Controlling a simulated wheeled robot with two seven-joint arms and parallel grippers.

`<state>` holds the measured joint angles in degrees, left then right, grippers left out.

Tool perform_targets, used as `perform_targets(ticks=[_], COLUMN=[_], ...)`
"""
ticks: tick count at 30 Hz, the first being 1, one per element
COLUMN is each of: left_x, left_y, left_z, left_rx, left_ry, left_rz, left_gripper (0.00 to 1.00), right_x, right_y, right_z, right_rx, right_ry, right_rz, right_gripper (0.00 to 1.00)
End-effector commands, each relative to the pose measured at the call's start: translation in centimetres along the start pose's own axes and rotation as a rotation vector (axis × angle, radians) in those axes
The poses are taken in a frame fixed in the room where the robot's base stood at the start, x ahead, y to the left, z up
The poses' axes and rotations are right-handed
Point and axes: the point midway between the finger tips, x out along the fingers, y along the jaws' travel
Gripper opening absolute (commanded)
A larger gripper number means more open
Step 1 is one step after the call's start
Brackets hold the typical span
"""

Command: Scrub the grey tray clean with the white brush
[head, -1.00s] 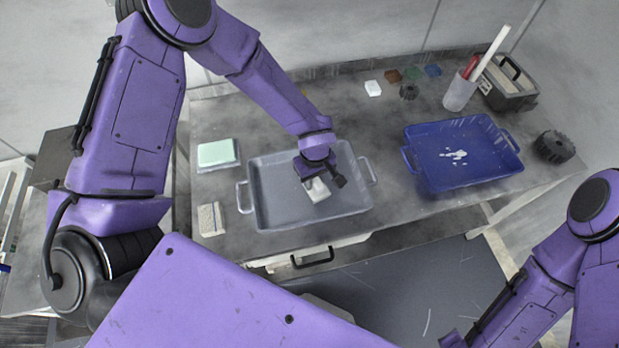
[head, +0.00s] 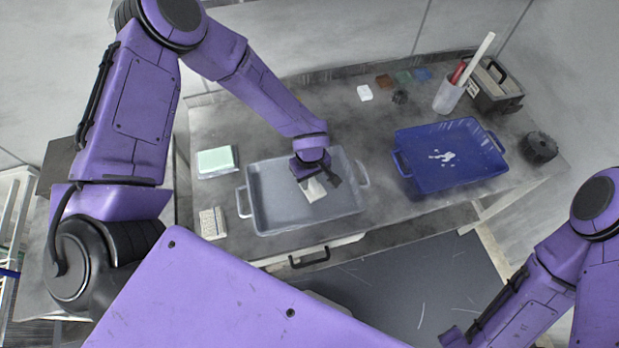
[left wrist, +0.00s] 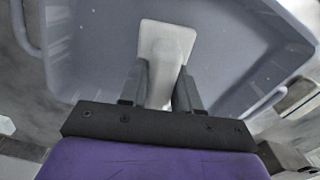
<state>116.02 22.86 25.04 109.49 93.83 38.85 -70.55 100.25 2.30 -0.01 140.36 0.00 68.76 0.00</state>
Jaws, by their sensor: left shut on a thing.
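The grey tray (head: 270,208) stands on the bench, left of the blue tray, with a handle at each end. My left gripper (head: 318,180) is inside the outline of the grey tray, toward its right half, shut on the white brush (head: 314,190). In the left wrist view the white brush (left wrist: 166,50) sits between the two dark fingers (left wrist: 160,88), over the floor of the grey tray (left wrist: 95,50). I cannot tell whether the brush touches the floor. My right arm enters at the lower right; its fingertips do not show.
The blue tray (head: 420,176) with white marks stands to the right. A pale green block (head: 216,160) and a small beige item (head: 211,222) lie left of the grey tray. A cup of tools (head: 446,97), a toolbox (head: 496,88) and a black round part (head: 540,147) stand at the right.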

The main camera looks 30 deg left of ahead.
Motion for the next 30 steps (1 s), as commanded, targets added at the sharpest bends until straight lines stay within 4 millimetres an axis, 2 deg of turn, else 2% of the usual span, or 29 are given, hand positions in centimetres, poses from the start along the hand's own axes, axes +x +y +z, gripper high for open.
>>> perform_targets(ticks=[1,12,21,30], left_x=[-0.8,-3.9,-5.7,-5.8], left_y=[-0.2,-0.5,-0.7,-0.7], left_z=[0.0,-0.2,-0.3,-0.4], left_rx=[-0.002,-0.011,-0.015,-0.016], left_ry=[-0.002,-0.002,-0.001,-0.001], left_rz=[-0.002,-0.002,-0.002,-0.002], left_gripper=[0.0,0.0,0.0,0.0], right_x=[-0.9,-4.0,-4.6,-4.6], right_y=[0.1,0.3,0.4,0.4], right_z=[-0.4,-1.7,-1.9,-1.9], right_rx=[0.0,0.0,0.0,0.0], right_ry=[0.0,0.0,0.0,0.0], right_rz=[0.0,0.0,0.0,0.0], right_gripper=[0.43,0.43,0.43,0.43])
